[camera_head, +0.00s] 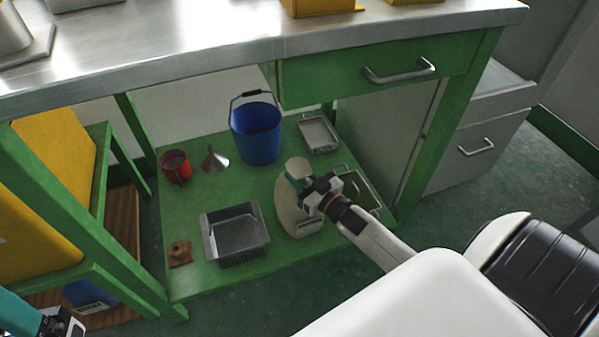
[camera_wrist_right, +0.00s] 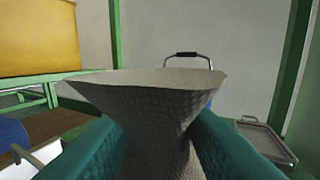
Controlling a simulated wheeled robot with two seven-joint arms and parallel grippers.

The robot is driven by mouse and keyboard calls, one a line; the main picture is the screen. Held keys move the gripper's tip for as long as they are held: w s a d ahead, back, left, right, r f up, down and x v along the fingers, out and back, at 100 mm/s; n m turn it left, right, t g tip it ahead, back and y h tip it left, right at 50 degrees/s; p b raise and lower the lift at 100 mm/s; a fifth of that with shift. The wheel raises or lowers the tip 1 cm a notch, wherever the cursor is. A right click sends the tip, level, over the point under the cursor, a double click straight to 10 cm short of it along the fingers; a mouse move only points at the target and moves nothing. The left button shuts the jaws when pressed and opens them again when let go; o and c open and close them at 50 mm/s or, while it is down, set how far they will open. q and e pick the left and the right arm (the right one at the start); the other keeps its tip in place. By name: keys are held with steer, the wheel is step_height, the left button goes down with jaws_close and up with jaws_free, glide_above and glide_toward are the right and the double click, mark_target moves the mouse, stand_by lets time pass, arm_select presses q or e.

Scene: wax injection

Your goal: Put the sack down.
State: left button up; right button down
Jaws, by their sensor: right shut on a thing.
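The pale sack (camera_head: 288,214) is upright at the green lower shelf (camera_head: 188,220) of the workbench, between a metal tray and a shallow pan. My right gripper (camera_head: 297,178) is shut on its gathered neck. In the right wrist view the flared top of the sack (camera_wrist_right: 150,88) rises between the two teal fingers (camera_wrist_right: 160,135). The sack's bottom looks at or close to the shelf; I cannot tell whether it touches. My left gripper (camera_head: 62,325) shows only partly at the bottom left corner, and its fingers are not clear.
Around the sack stand a grey metal tray (camera_head: 236,234), a blue bucket (camera_head: 256,134), a red mug (camera_head: 175,168), a funnel (camera_head: 215,160), a brown item (camera_head: 179,253) and metal pans (camera_head: 318,135). The bench drawer (camera_head: 380,75) overhangs the shelf, and a green leg stands at right.

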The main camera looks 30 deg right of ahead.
steer(key=shift+r, duration=0.15)
steer(key=c, duration=1)
jaws_free()
steer(key=shift+o, duration=0.2)
